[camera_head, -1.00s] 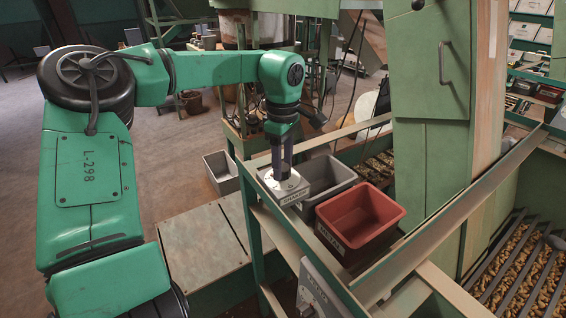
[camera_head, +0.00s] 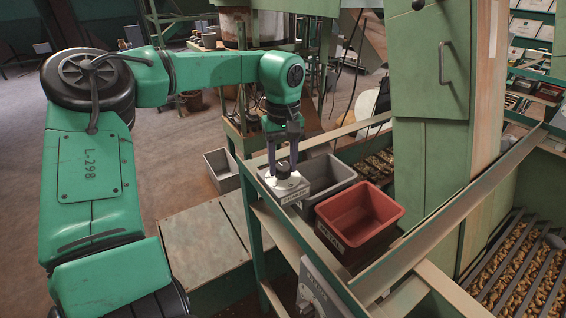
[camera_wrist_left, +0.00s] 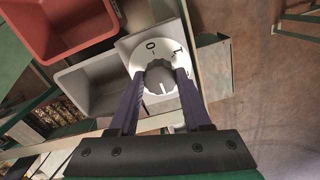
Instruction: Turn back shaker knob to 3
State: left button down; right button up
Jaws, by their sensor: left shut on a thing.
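The shaker knob (camera_wrist_left: 158,78) is a round grey knob on a white dial plate. The plate's marks "0" and "1" show in the left wrist view; its other marks are hidden. A pale pointer line on the knob points toward the gripper's base in that view. In the head view the dark knob (camera_head: 283,170) sits on a small pale box (camera_head: 289,188) with a label on its front. My left gripper (camera_head: 283,161) reaches straight down over it. Its two fingers (camera_wrist_left: 159,84) are shut on the knob, one on each side.
A grey bin (camera_head: 327,177) and a red bin (camera_head: 360,215) with a label stand right of the knob box. A green cabinet (camera_head: 430,80) and a sloping metal rail (camera_head: 455,225) stand further right. Nuts (camera_head: 520,265) lie in a slatted hopper at the right edge.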

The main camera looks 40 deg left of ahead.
aim_at(283, 166)
pick_arm(q)
jog(key=shift+w+r, duration=0.15)
jog(key=shift+r, duration=0.05)
dwell(0.3)
jog(key=c, duration=0.6)
grip_release()
jog(key=shift+o, duration=1.2)
jog(key=shift+f, duration=0.1)
notch_tip(283, 166, up, 5)
jog(key=shift+a+r+b, duration=0.1)
jog(key=shift+b, duration=0.75)
notch_tip(283, 166, up, 9)
jog(key=shift+r, duration=0.2)
